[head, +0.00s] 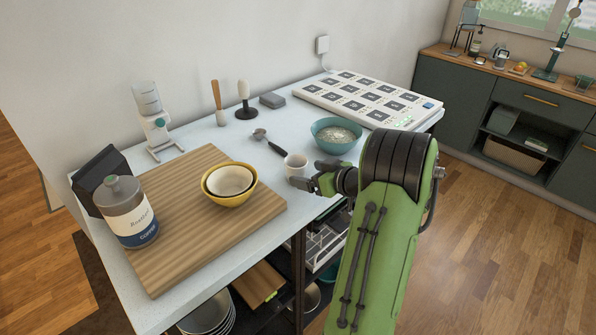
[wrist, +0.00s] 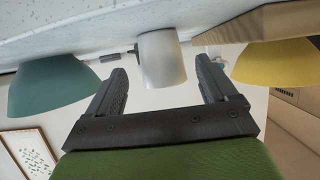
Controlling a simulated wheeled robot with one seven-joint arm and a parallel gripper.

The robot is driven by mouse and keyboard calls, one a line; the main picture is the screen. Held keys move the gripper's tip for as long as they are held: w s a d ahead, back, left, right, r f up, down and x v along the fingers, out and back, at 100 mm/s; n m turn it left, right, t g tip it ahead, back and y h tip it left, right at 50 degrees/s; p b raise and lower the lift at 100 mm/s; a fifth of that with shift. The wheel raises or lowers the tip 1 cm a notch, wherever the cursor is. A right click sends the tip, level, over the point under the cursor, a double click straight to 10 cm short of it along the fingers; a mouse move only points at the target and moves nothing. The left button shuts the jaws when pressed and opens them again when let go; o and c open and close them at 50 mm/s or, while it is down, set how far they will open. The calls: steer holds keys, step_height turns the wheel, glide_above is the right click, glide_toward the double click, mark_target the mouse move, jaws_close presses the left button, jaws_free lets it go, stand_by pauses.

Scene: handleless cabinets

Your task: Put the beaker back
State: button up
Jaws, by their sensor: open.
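A small white cup (head: 296,165), the likeliest beaker, stands upright on the pale counter (head: 196,141), left of the teal bowl. My gripper (head: 314,177) is open and empty, low over the counter's front edge, just right and in front of the cup. The wrist view is upside down; there the cup (wrist: 162,60) shows between the two spread fingers of my gripper (wrist: 160,78). A gap shows on either side of the cup. I cannot tell whether the fingertips reach past its near side. My arm hides part of the counter's front edge.
A teal bowl (head: 336,135) with pale contents stands close right of the cup. A dark scoop (head: 270,142) lies behind it. A wooden board (head: 205,222) with a yellow bowl (head: 243,198) is left. A panel of dark squares (head: 368,99) lies at the back right.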

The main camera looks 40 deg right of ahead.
steer(key=v, duration=0.6)
steer(key=a+r+n+g+y, duration=0.1)
steer(key=a+r+g, duration=0.15)
steer(key=a, duration=0.95)
steer(key=a+r+n+g+y, duration=0.1)
steer(key=a+r+n+g, duration=0.15)
steer(key=a, duration=0.85)
steer(key=s+a+m+g+h, duration=0.1)
steer(key=s+a+m, duration=0.1)
steer(key=s, duration=0.5)
steer(key=s+a+m+g+h, duration=0.1)
steer(key=s+a+g, duration=0.1)
steer(key=s+a, duration=0.3)
steer(key=s, duration=0.3)
steer(key=shift+a+f+m, duration=0.15)
steer(key=shift+a+m, duration=0.2)
steer(key=shift+s, duration=0.1)
step_height(320, 180, up, 10)
steer(key=p, duration=1)
